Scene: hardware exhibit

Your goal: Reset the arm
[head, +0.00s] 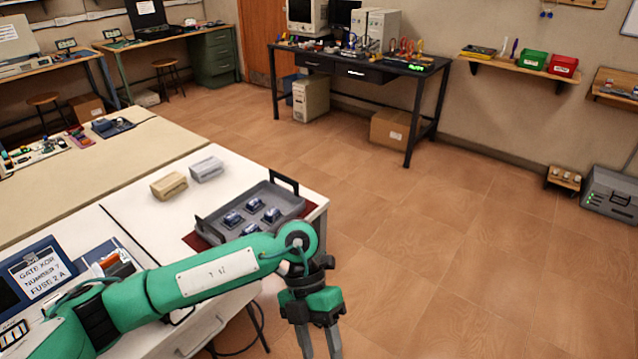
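My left arm, green with a white label plate, comes in from the lower left and reaches across the front of the white table. Its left gripper (319,343) hangs pointing down past the table's right corner, over the floor. Its two fingers are apart with nothing visible between them, so it is open and empty. The fingertips lie close to the bottom edge of the picture. My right gripper is not in view.
A grey tray (283,190) holding several small blue parts stands on the white table (134,212), just behind my arm. Beige and grey blocks (168,186) lie behind it. A blue sign panel (40,270) stands at left. The floor (470,250) at right is clear.

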